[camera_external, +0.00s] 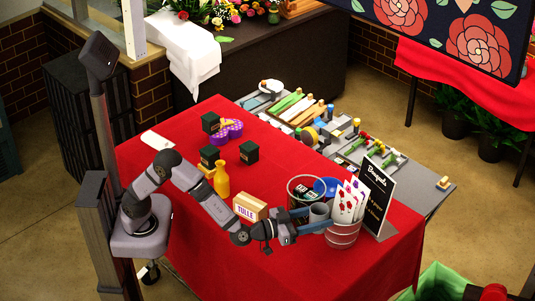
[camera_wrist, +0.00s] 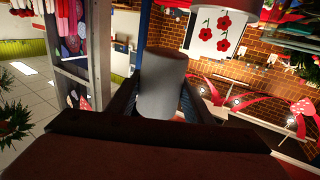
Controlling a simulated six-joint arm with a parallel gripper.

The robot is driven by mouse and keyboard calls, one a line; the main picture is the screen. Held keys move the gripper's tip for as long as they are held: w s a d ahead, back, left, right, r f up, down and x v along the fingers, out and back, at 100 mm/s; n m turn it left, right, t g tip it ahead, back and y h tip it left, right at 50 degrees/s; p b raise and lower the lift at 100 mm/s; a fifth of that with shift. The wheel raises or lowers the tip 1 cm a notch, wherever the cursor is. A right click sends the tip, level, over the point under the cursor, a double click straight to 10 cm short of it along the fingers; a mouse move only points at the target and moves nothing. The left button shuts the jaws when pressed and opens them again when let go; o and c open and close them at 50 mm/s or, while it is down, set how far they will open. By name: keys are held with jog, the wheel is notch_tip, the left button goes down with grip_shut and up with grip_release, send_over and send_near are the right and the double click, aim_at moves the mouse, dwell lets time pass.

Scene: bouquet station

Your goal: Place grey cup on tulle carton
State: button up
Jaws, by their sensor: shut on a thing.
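The grey cup (camera_external: 319,212) is between the fingers of my gripper (camera_external: 312,226), which is shut on it near the front right of the red table. In the wrist view the grey cup (camera_wrist: 162,82) stands out between the two dark fingers (camera_wrist: 158,104), its far end unobstructed. The tulle carton (camera_external: 250,207), a tan and white box marked TULLE, sits on the red cloth to the left of the cup, just behind my forearm. The cup is apart from the carton. I cannot tell how high the cup is above the table.
The front cloth is clear.

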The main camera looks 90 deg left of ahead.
jog(key=s+a+n+g+y, duration=0.2)
jog(key=s+a+n+y, duration=0.15)
jog(key=a, duration=0.55)
jog(key=n+g+y+p, duration=0.2)
jog(key=n+g+y, duration=0.65)
jog(key=g, duration=0.25)
send_over(250, 201)
jog(key=shift+f, duration=7.2)
jog(key=shift+f, duration=0.15)
jog(key=o, duration=1.1)
